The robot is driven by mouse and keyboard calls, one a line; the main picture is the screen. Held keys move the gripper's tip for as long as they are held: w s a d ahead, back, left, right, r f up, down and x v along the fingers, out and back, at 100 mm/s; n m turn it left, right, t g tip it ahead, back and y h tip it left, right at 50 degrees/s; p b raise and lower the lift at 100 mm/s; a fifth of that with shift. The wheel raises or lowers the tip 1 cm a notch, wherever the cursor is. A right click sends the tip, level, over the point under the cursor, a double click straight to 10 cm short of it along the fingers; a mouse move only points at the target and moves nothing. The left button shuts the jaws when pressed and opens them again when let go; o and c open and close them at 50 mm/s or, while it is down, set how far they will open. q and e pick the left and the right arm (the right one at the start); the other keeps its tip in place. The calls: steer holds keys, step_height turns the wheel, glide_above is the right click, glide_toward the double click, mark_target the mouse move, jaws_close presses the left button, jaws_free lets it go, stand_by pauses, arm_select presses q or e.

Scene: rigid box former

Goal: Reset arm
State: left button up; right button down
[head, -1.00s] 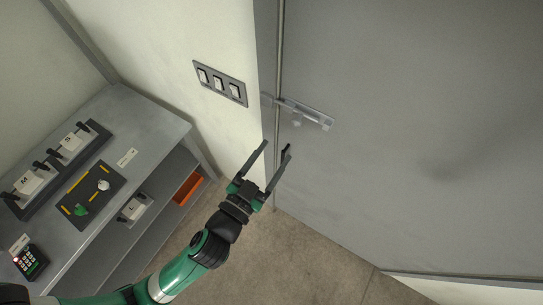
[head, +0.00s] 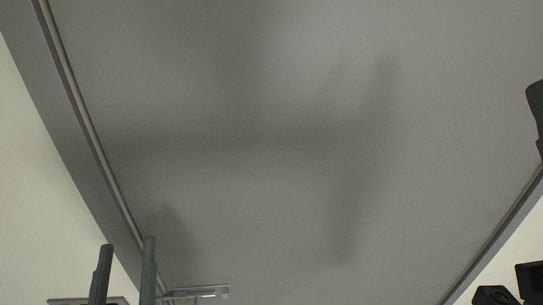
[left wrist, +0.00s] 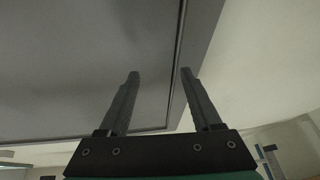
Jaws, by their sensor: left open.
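My left gripper (head: 126,258) shows at the bottom left of the head view, with two dark upright fingers apart and nothing between them. In the left wrist view the same gripper (left wrist: 159,80) is open and empty, in front of the grey door and its frame. The large grey door (head: 270,130) fills most of the head view. Its latch (head: 200,292) shows at the bottom edge, right of the fingers. Dark parts at the right edge of the head view may belong to my right arm; no right gripper fingers can be made out.
The door frame (head: 75,110) runs down the left side, beside a pale wall (head: 30,170). Soft shadows lie on the door.

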arm_select(q)
steer(key=s+d+r+m+t+h+p, duration=0.1)
steer(key=s+r+h, duration=0.1)
steer(key=r, duration=0.7)
steer(key=s+d+r+m+t+h+p, duration=0.1)
steer(key=s+r+m+t+h, duration=0.1)
steer(key=r, duration=0.7)
steer(key=s+d+r+m+t+h+p, duration=0.1)
steer(key=s+r+t+h, duration=0.1)
steer(key=r, duration=0.8)
steer(key=shift+s+m+h, duration=0.2)
steer(key=shift+m+h, duration=0.2)
steer(key=shift+h, duration=0.4)
arm_select(e)
step_height(320, 180, up, 5)
steer(key=shift+f, duration=0.2)
arm_select(q)
steer(key=shift+a, duration=0.1)
